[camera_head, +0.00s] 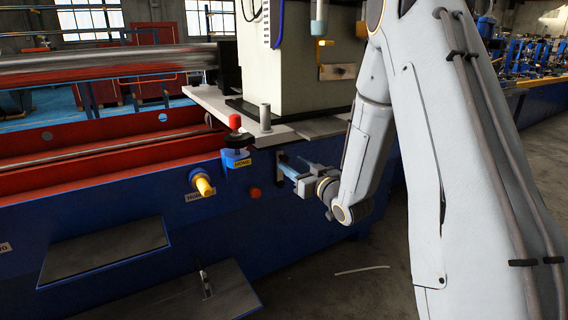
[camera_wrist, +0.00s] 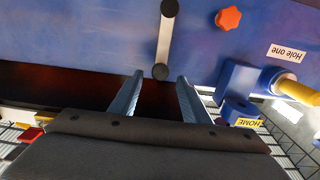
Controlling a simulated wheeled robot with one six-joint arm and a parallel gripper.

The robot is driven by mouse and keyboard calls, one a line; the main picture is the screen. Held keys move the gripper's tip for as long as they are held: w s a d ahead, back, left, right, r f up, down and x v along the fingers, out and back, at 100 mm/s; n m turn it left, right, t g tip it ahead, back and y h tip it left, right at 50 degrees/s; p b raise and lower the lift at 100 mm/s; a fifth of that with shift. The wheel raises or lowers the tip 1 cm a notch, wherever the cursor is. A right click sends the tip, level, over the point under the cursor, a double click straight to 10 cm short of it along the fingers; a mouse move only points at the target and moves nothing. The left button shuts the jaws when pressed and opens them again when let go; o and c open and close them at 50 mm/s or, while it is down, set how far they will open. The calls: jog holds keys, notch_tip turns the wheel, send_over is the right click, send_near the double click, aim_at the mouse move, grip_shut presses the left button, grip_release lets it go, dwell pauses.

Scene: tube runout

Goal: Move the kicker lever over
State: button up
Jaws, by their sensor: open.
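A pale metal lever (camera_wrist: 165,42) with dark round ends is on the blue panel in the wrist view. It looks like the kicker lever, though no label on it shows. My gripper (camera_wrist: 159,79) is open and empty. Its two fingers point at the panel, with the lever's near dark end in the gap just beyond the fingertips; contact cannot be told.
A red-topped knob (camera_head: 235,121) stands above a blue bracket labelled HOME (camera_head: 236,160). A yellow handle (camera_head: 203,185) sits beside the label Hole one.

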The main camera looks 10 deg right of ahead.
aim_at(286, 159)
jog(key=b+x, duration=0.1)
jog(key=x, duration=0.4)
jog(key=shift+w+a, duration=0.15)
jog(key=shift+w, duration=0.2)
jog(key=shift+c, duration=0.3)
grip_shut()
